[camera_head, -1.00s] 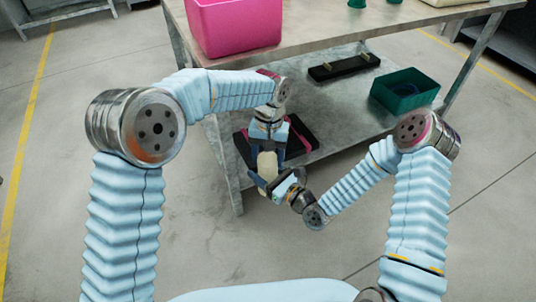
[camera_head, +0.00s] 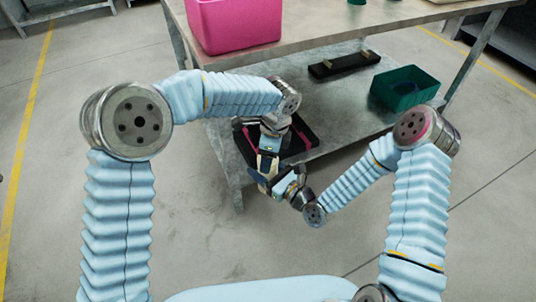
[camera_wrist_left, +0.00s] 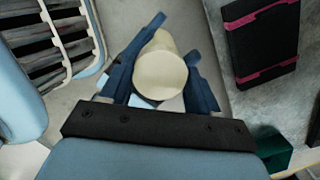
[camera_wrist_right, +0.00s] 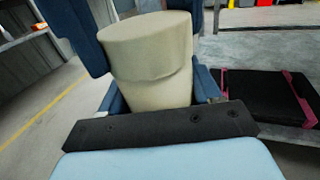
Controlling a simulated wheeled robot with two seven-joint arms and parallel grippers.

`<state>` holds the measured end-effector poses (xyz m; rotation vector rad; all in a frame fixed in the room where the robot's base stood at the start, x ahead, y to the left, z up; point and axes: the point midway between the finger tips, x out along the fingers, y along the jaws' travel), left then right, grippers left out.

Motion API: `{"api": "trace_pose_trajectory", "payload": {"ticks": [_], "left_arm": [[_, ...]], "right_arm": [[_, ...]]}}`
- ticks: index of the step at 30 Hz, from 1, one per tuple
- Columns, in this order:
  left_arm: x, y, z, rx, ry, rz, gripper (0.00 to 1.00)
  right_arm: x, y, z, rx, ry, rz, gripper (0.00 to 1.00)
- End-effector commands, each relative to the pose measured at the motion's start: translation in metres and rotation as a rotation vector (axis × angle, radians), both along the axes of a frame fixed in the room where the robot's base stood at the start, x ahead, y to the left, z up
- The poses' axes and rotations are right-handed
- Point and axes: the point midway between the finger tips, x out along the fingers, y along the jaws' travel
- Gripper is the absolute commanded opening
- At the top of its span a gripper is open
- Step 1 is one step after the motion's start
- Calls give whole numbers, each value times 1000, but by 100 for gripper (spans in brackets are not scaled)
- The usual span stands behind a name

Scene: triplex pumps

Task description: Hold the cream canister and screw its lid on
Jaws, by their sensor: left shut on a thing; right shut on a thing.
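The cream canister (camera_wrist_right: 155,92) stands between my two grippers with its cream lid (camera_wrist_right: 145,40) on top, seen in the right wrist view. An uneven seam shows between lid and body; I cannot tell how tight it is. My right gripper (camera_wrist_right: 160,95) is shut on the canister body, a finger on each side. My left gripper (camera_wrist_left: 165,70) is shut around the lid (camera_wrist_left: 160,76), whose round top faces the left wrist camera. In the head view, my left gripper (camera_head: 268,155) is above my right gripper (camera_head: 270,184), and the canister is mostly hidden between them.
A black tray with pink straps (camera_head: 304,135) lies on the lower shelf (camera_head: 345,110), close behind the grippers. A green bin (camera_head: 405,87) and black rack (camera_head: 344,65) are farther back. A pink bin (camera_head: 235,25) stands on the tabletop above. The floor in front is clear.

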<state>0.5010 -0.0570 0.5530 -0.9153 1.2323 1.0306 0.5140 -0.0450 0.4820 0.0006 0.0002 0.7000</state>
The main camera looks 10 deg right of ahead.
Motion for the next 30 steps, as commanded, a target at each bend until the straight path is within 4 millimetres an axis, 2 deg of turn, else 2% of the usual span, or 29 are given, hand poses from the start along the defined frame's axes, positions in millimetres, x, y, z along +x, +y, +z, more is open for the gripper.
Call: {"api": "trace_pose_trajectory", "payload": {"ticks": [3, 9, 12, 15, 20, 21, 26, 30], "left_arm": [[0, 2, 0, -1, 1, -393, 32], [0, 2, -1, 0, 0, -1040, 32], [0, 2, -1, 0, 0, -1314, 32], [0, 2, -1, 2, -1, -1512, 32], [0, 1, 0, 4, 0, -1528, 32], [0, 1, 0, 4, 0, -1527, 66], [0, 1, 0, 3, 1, -1526, 90], [0, 1, -1, 3, 1, -1525, 91]], "right_arm": [[0, 0, 0, 0, 0, 0, 0], [0, 0, 0, 0, 0, 0, 0], [0, 0, 0, 0, 0, 0, 0], [0, 0, 0, 0, 0, 0, 0], [0, 0, 0, 0, 0, 0, 0], [0, 0, 0, 0, 0, 0, 0], [0, 0, 0, 0, 0, 0, 0], [0, 0, 0, 1, -1, 0, 0]]}}
